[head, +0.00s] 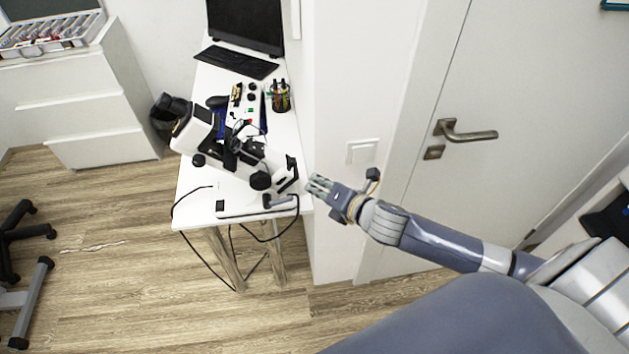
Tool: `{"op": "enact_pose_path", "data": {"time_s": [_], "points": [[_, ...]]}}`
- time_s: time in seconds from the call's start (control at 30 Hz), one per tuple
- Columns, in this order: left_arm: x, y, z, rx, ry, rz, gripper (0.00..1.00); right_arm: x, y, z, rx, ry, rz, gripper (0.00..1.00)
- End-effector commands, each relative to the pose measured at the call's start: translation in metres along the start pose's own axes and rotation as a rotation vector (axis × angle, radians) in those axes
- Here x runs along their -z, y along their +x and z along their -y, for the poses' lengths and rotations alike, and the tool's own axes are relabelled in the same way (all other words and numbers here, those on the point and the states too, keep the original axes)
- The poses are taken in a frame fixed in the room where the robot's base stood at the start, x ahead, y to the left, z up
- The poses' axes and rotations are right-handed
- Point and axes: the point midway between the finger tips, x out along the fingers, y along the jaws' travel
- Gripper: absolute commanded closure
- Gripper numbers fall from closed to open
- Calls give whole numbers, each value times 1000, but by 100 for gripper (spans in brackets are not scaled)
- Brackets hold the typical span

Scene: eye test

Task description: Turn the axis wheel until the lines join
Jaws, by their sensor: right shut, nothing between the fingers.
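A black and white eye-test instrument (196,131) stands on the front part of a narrow white table (192,190). It has a tilted white tube, a round black knob (261,181) low at the front and a smaller black knob (198,160) on the left. I cannot tell which part is the axis wheel, and the lines do not show. My right gripper (319,184) is shut and empty, just right of the instrument's right end in the picture, and appears apart from it. My left gripper is not in view.
A pen holder (280,97), a keyboard (236,62) and a monitor (246,22) are farther back on the table. Black cables (205,262) hang off its front. A wall with a light switch (362,151) and a door handle (465,133) is at right.

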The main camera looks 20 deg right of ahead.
Motion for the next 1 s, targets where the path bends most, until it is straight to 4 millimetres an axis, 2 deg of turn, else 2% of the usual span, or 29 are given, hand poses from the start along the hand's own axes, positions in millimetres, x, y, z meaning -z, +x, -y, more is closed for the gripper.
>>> {"op": "enact_pose_path", "data": {"time_s": [0.03,0.07,0.13,0.23,0.33,0.4,0.47,0.57,0.7,0.83,0.9,1.0], "points": [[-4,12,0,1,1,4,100,22,7,0,-34,73,-33,100],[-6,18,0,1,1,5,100,34,11,-3,-63,130,-57,100],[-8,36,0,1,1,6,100,70,22,-17,-154,316,-127,100],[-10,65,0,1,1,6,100,114,33,-49,-328,668,-234,100],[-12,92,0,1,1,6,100,133,36,-81,-519,1049,-315,100],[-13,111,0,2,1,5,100,133,37,-95,-657,1317,-349,100],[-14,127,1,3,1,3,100,127,37,-98,-777,1545,-360,100],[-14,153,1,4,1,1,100,114,40,-84,-979,1918,-339,100],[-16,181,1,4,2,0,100,106,45,-39,-1231,2347,-227,100],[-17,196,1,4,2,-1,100,112,49,0,-1390,2592,-96,100],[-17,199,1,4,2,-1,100,116,50,13,-1439,2664,-43,100],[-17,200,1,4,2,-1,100,116,51,21,-1474,2709,-5,100]]}}
